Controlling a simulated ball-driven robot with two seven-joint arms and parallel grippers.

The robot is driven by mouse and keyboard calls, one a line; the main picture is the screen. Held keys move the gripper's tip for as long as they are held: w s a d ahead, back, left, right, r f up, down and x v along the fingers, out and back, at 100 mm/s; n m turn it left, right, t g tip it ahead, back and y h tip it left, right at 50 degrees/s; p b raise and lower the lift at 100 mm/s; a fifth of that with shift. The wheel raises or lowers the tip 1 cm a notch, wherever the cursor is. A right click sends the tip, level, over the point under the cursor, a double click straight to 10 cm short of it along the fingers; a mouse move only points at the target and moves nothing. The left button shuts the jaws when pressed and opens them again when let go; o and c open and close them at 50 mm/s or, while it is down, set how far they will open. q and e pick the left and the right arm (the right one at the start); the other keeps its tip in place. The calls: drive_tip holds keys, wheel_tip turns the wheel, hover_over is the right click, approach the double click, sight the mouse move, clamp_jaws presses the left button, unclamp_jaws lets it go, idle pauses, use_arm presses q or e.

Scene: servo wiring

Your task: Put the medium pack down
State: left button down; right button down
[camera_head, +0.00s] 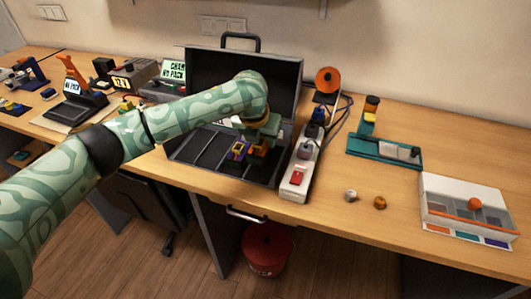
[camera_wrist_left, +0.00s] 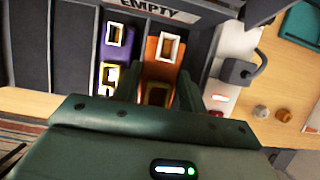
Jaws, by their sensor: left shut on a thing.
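My left gripper (camera_head: 258,148) reaches down into the open dark case (camera_head: 195,147) from above. In the left wrist view its fingers (camera_wrist_left: 159,92) are shut on an orange pack (camera_wrist_left: 165,48), which I take to be the medium pack. The orange pack is low over or in a slot near the case's right side; I cannot tell whether it touches the floor. A purple pack (camera_wrist_left: 116,48) stands in the slot just left of it. A label reading EMPTY (camera_wrist_left: 155,8) shows beyond the packs. My right gripper is not in view.
A white power strip (camera_head: 295,178) with plugs and cables runs close along the case's right side. The case's left slots look empty.

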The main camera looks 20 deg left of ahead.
sight(265, 149)
use_arm(q)
drive_tip(key=shift+w+d+f, duration=0.15)
drive_tip(key=shift+d, duration=0.05)
drive_tip(key=f, duration=0.1)
drive_tip(key=f+b, duration=0.2)
drive_tip(key=f, duration=0.1)
drive_tip(key=shift+w+d, duration=0.15)
drive_tip(key=shift+d, duration=0.1)
drive_tip(key=shift+r, duration=0.15)
drive_tip(key=c, duration=0.8)
unclamp_jaws()
drive_tip(key=p+v, duration=0.5)
drive_tip(key=v, duration=0.6)
drive_tip(key=shift+s+r+p, duration=0.35)
drive_tip(key=shift+r+p, duration=0.05)
drive_tip(key=shift+r, duration=0.05)
